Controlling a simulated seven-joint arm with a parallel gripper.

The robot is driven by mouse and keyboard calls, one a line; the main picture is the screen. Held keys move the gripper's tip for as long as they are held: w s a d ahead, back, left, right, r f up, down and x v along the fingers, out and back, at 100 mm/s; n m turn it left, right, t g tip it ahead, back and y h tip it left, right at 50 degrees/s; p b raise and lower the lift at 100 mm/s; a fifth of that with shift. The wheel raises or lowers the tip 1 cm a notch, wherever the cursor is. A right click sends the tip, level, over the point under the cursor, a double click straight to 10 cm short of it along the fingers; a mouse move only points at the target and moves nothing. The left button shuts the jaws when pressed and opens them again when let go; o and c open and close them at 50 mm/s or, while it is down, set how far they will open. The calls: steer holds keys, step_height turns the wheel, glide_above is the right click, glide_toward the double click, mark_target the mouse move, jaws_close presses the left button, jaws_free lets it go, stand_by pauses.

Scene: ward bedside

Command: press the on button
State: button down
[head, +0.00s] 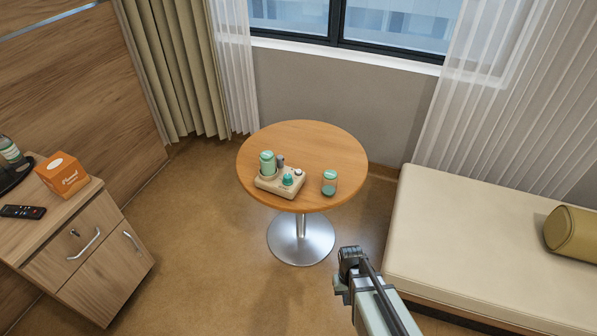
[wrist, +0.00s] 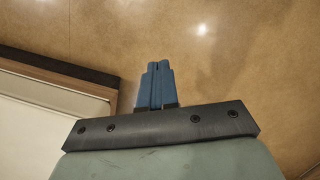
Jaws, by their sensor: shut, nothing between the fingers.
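A beige device (head: 280,183) stands on the round wooden table (head: 318,143) in the head view. It carries a green cylinder, a small green knob-like part (head: 287,180) and a pale round part (head: 298,173) on its top. Which of these is the on button is too small to tell. My gripper (wrist: 158,66) shows in the wrist view with its blue fingers together and nothing between them, pointing over the bare floor. In the head view my arm is at the lower right, in front of the table and apart from the device.
A green-lidded jar (head: 329,183) stands right of the device near the table's front edge. A cushioned bench (head: 470,245) is on the right. A bedside cabinet (head: 85,250) on the left holds an orange box (head: 62,174) and a remote (head: 22,212).

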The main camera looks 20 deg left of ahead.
steer(key=w+a+r+n+t, duration=0.2)
steer(key=w+a+r, duration=0.6)
steer(key=a, duration=0.2)
steer(key=w+a+r+n+t, duration=0.2)
steer(key=w+a+r, duration=0.6)
steer(key=a, duration=0.2)
steer(key=w+a+r+n+t, duration=0.2)
steer(key=w+a+r+t, duration=0.1)
steer(key=w+a+r, duration=0.5)
steer(key=shift+a+n, duration=0.3)
steer(key=shift+a, duration=0.65)
steer(key=w+r, duration=0.1)
steer(key=w+a+r+n+t, duration=0.1)
steer(key=w, duration=0.1)
steer(key=w+r+n, duration=0.1)
steer(key=w+r, duration=0.1)
steer(key=shift+w+a+t+h, duration=0.1)
steer(key=shift+a+t+h, duration=0.2)
steer(key=shift+a+h, duration=0.1)
steer(key=shift+w+d+r+n+t+h, duration=0.15)
steer(key=shift+w+r+n+t+h, duration=0.2)
steer(key=shift+w+n, duration=0.75)
steer(key=shift+w+d+r+n+t+h, duration=0.2)
steer(key=shift+w+r+n+t, duration=0.2)
steer(key=shift+n, duration=1.3)
steer(key=shift+w+d+r+n+t+h, duration=0.2)
steer(key=shift+w+r+n, duration=0.4)
steer(key=shift+n, duration=0.8)
steer(key=shift+f, duration=0.15)
steer(key=shift+f, duration=0.15)
